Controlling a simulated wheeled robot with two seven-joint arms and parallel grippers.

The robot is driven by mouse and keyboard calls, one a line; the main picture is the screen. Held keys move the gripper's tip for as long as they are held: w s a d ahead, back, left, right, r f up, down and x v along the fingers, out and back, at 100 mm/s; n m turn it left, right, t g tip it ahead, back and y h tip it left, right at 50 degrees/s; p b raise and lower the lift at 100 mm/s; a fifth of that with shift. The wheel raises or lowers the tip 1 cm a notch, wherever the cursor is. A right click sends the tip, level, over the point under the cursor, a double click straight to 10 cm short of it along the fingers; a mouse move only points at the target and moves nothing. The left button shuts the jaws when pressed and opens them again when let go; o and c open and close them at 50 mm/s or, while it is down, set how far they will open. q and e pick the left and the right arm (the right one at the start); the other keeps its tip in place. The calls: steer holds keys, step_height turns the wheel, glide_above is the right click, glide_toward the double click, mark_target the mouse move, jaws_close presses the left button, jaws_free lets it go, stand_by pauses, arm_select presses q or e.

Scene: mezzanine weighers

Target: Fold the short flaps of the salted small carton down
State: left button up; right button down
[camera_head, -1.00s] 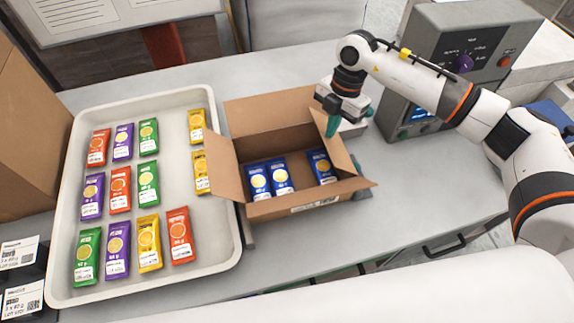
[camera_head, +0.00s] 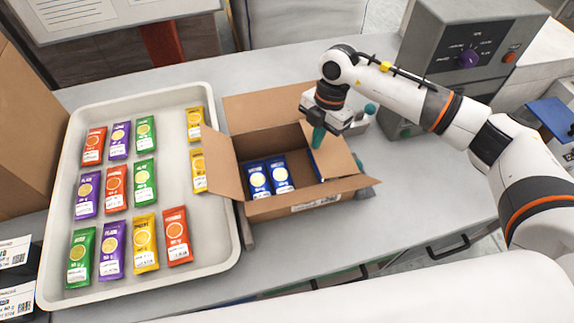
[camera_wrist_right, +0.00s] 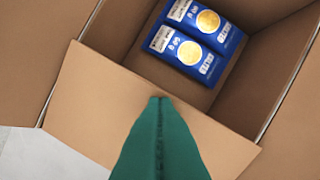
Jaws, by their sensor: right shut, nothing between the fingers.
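The open small carton (camera_head: 285,206) stands on the bench with blue packs (camera_head: 270,178) inside. Its right short flap (camera_head: 335,158) leans inward over the right end of the carton and mostly covers one pack there. Its left short flap (camera_head: 220,163) stands up and leans outward, over the tray's edge. My right gripper (camera_head: 317,143) is shut and empty, with its green fingertips at the right short flap. In the right wrist view the fingertips (camera_wrist_right: 158,102) lie against or just over that flap (camera_wrist_right: 95,105); contact is hard to tell. My left gripper is not in view.
A white tray (camera_head: 232,240) of coloured packs stands left of the carton. The far long flap (camera_head: 258,105) is open outward. Bench space (camera_head: 420,185) right of the carton is clear.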

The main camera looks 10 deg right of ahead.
steer(key=shift+f, duration=0.1)
stand_by(0.3)
steer(key=shift+f, duration=0.4)
step_height(320, 180, up, 9)
steer(key=p, duration=0.6)
